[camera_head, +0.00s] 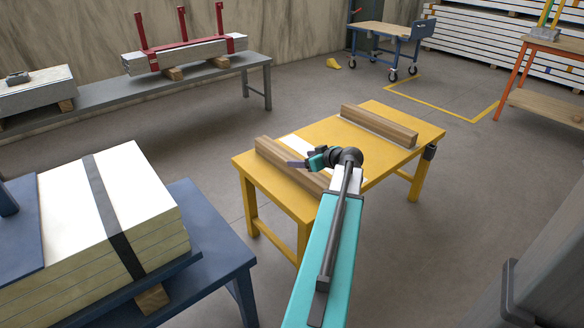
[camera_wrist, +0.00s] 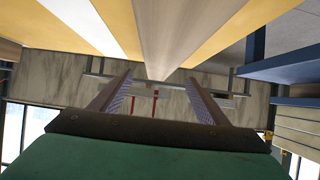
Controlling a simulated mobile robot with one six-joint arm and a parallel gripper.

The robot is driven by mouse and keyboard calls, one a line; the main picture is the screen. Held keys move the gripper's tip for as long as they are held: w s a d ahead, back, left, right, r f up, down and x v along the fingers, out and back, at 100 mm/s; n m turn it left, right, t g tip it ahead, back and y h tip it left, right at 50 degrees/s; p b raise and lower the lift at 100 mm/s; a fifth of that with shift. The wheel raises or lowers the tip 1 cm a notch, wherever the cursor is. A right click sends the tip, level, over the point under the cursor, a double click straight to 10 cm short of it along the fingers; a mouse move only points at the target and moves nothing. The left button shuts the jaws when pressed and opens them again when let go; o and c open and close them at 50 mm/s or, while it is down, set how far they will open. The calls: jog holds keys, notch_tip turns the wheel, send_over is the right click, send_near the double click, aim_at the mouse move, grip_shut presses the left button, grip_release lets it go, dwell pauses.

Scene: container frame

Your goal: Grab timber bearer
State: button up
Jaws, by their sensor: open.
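Two brown timber bearers lie on the yellow table (camera_head: 384,178). The near-left timber bearer (camera_head: 270,153) is partly hidden by my gripper (camera_head: 292,163) and arm. The other timber bearer (camera_head: 378,125) lies across the far right part of the table. My gripper is at the near-left bearer, over its middle. A timber bearer (camera_wrist: 170,35) runs from the top of that view, narrowing to a point between the fingertips. I cannot tell whether the fingers touch it.
A white strip (camera_head: 296,146) lies on the table between the bearers. A blue table (camera_head: 225,250) with strapped white panels (camera_head: 140,190) stands at the left. A grey bench (camera_head: 200,88) is behind. A blue cart (camera_head: 390,38) stands at the back. Floor around the yellow table is clear.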

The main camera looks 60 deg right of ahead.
aim_at(292, 159)
jog(key=shift+w+f, duration=0.1)
jog(key=shift+w, duration=0.05)
jog(key=shift+b+x, duration=0.55)
jog(key=shift+x, duration=2.05)
grip_shut()
